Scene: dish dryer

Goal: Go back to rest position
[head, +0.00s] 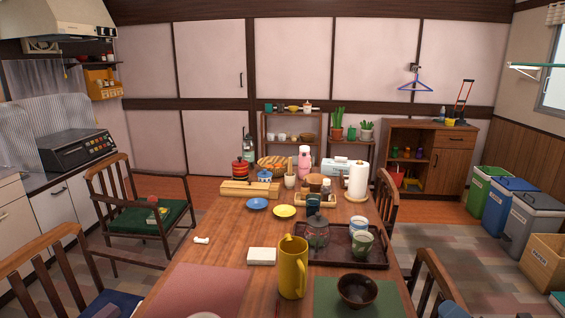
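The wooden table (215,235) holds a yellow pitcher (293,268), a dark bowl (357,290), a dark tray (382,257) with cups, and a white box (261,256). Chairs stand on both sides, including a green-seated armchair (143,220). Bins (529,222) line the right wall.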

